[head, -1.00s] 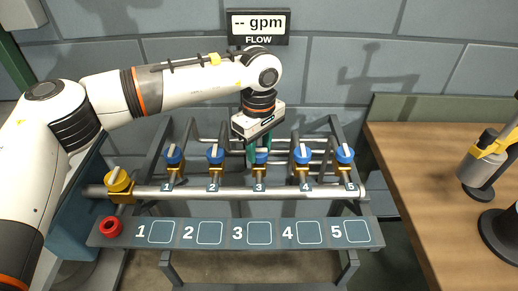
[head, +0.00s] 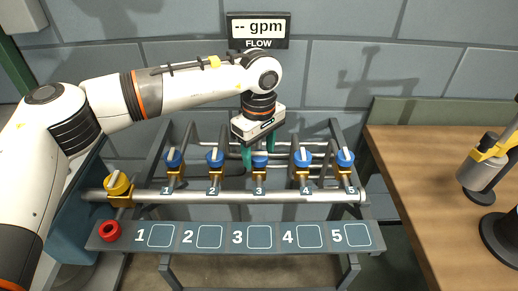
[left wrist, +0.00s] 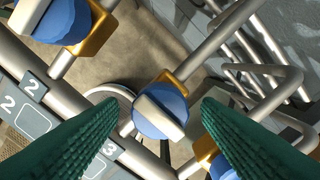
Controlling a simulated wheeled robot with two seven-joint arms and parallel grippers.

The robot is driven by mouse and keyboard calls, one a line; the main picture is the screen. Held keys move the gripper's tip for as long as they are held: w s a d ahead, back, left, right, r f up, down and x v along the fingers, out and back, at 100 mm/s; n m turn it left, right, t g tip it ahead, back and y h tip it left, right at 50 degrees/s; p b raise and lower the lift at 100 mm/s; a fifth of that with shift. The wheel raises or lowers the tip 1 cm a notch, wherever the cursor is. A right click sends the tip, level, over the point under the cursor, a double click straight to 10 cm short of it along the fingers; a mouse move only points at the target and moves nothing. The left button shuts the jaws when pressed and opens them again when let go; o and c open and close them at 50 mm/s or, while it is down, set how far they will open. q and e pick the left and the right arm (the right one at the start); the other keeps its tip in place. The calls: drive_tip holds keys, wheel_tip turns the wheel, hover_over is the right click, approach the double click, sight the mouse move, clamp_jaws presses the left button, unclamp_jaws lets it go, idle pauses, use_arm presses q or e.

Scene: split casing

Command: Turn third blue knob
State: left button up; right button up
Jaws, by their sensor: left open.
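The third blue knob (head: 259,160) sits on its valve above the pipe, over the label 3. My left gripper (head: 258,153) is over this knob with its green fingers apart. In the left wrist view, the knob (left wrist: 160,112) with its pale bar handle lies between the open fingertips (left wrist: 156,112), and neither finger visibly touches it. The second blue knob (head: 214,157) is to its left and the fourth (head: 302,157) to its right.
Knobs one (head: 173,158) and five (head: 345,157) flank the row. A yellow knob (head: 117,183) and a red button (head: 109,231) are at the left. A wooden table (head: 425,200) stands at the right.

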sight(259, 153)
use_arm(q)
wheel_tip(259, 153, up, 12)
drive_tip(key=b, duration=0.1)
idle(0.5)
